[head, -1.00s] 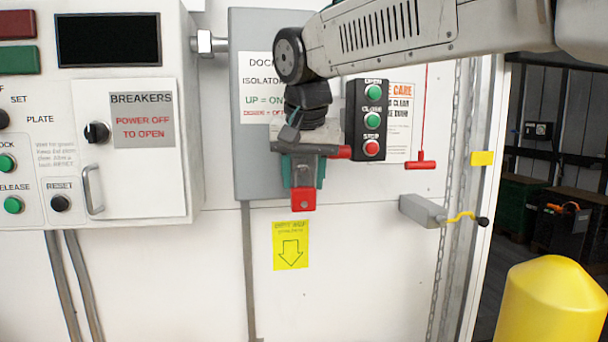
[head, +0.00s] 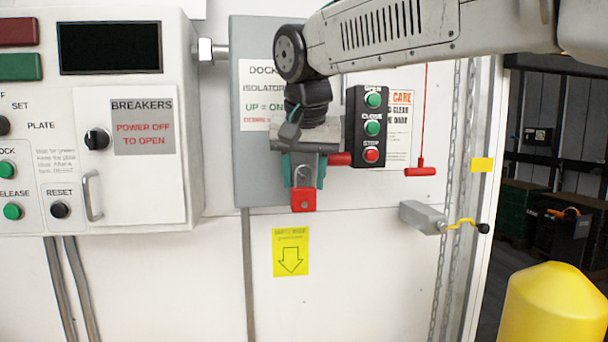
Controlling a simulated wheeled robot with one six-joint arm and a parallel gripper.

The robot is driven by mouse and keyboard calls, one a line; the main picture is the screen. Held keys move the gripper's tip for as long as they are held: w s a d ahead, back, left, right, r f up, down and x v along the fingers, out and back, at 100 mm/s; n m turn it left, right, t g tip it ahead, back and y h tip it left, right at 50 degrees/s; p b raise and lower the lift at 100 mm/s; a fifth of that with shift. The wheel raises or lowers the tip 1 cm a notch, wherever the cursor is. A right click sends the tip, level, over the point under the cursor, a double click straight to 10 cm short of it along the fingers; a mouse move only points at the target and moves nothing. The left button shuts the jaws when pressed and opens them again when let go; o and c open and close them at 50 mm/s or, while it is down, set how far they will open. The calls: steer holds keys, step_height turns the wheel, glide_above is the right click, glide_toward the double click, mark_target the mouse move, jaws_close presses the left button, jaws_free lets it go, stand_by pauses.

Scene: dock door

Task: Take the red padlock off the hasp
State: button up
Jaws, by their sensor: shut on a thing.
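The red padlock (head: 303,199) hangs upright, its body below my gripper and its grey shackle showing above the body. My gripper (head: 303,177) points down in front of the grey isolator box (head: 250,180). Its teal fingers stand on either side of the shackle and are shut on the padlock. The hasp is hidden behind the gripper, so I cannot tell whether the shackle is still through it. A red lever (head: 339,159) shows just right of the fingers.
A button box (head: 368,126) is close on the right of my gripper. A red pull handle (head: 420,171) and a grey bracket with a yellow cord (head: 424,216) are further right. The breaker cabinet (head: 150,190) is left. A yellow bollard (head: 554,310) stands at lower right.

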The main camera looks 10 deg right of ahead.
steer(key=s, duration=1.3)
steer(key=shift+s, duration=0.3)
stand_by(1.2)
